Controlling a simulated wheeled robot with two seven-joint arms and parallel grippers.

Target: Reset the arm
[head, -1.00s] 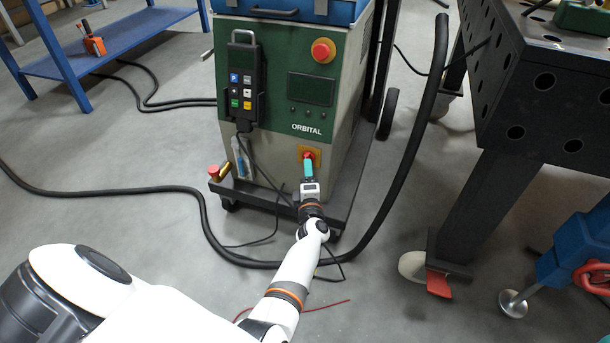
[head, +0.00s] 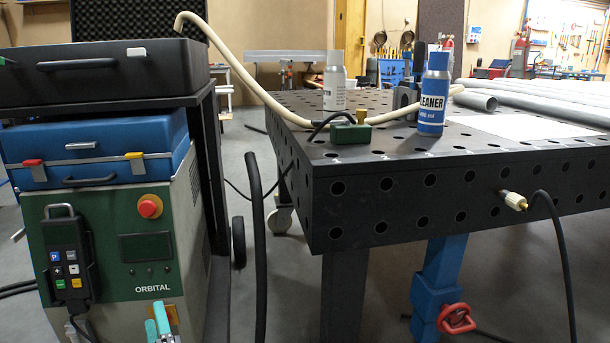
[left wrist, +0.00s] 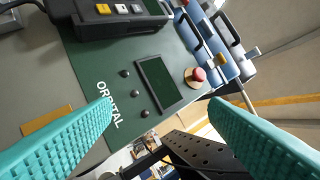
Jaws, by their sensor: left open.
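The green and grey machine marked ORBITAL (head: 105,265) stands at the left in the head view. My left gripper (head: 158,325) shows at the bottom edge there, its teal fingers in front of the yellow-backed switch (head: 172,312), which they partly hide. The rest of my left arm is below the picture. In the left wrist view my left gripper (left wrist: 160,106) is open and empty, with its fingers wide apart before the green panel (left wrist: 135,75). The dark display (left wrist: 160,82) shows between them. My right gripper is in neither current view.
A black perforated table (head: 400,170) stands at the right, carrying a blue cleaner bottle (head: 433,95), a grey bottle (head: 335,85) and grey pipes. A thick black hose (head: 257,240) stands between machine and table. A red emergency button (head: 150,206) projects from the panel.

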